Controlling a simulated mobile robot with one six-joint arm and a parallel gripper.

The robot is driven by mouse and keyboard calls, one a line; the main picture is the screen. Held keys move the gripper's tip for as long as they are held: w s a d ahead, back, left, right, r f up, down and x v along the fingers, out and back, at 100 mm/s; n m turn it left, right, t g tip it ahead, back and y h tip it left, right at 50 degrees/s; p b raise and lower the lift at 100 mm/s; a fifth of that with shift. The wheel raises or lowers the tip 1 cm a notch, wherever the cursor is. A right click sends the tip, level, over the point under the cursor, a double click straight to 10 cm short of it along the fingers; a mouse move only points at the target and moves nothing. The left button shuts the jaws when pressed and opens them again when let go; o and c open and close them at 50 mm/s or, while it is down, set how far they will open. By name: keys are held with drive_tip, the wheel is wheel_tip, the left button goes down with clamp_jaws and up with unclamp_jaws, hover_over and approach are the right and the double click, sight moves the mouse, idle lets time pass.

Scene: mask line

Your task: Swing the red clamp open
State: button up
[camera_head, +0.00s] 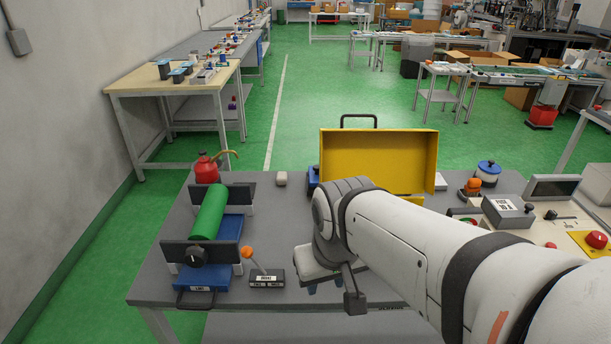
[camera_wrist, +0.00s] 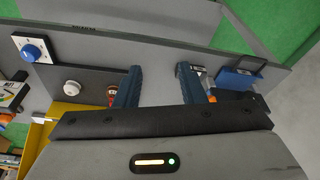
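No clamp can be made out for certain. A small red-and-dark part (camera_wrist: 111,93) shows in the wrist view just left of one finger, partly hidden by it; I cannot tell if it is the red clamp. In the head view my arm covers that part of the bench. My gripper (camera_wrist: 158,70) is open and empty, its two blue-grey fingers apart over bare grey bench top. In the head view its fingertips (camera_head: 326,288) show below the wrist, near the front edge of the bench.
A yellow case (camera_head: 375,158) stands behind my arm. On the left, a green roller (camera_head: 209,212) lies in a blue-based stand, with an orange-knobbed lever (camera_head: 247,253) beside it. A red can (camera_head: 206,170) stands behind. A control panel (camera_head: 550,222) is at the right.

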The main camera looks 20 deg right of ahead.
drive_tip(key=shift+s, duration=0.15)
drive_tip(key=shift+o, duration=0.4)
drive_tip(key=shift+w+d+r, duration=0.1)
drive_tip(key=shift+w+r, duration=0.05)
drive_tip(key=shift+w, duration=0.05)
drive_tip(key=w+d+r+n+g+p, duration=0.1)
drive_tip(key=w+d+n+p, duration=0.25)
drive_tip(key=w, duration=0.55)
drive_tip(key=w+d+r+n+g+p, duration=0.1)
drive_tip(key=w+d+r+n+p, duration=0.2)
drive_tip(key=w, duration=0.5)
drive_tip(key=w+d+f+n+g+y+p, duration=0.1)
drive_tip(key=w+d+f+n+g+p, duration=0.35)
drive_tip(key=w+d+f, duration=0.7)
drive_tip(key=shift+n+t, duration=0.8)
drive_tip(key=shift+t, duration=0.15)
drive_tip(key=f+p, duration=0.1)
drive_tip(key=f, duration=0.1)
drive_tip(key=s+f, duration=0.1)
drive_tip(key=f, duration=0.1)
drive_tip(key=s+a+f+p, duration=0.1)
drive_tip(key=f, duration=0.2)
drive_tip(key=shift+f+p, duration=0.1)
drive_tip(key=shift+p, duration=0.2)
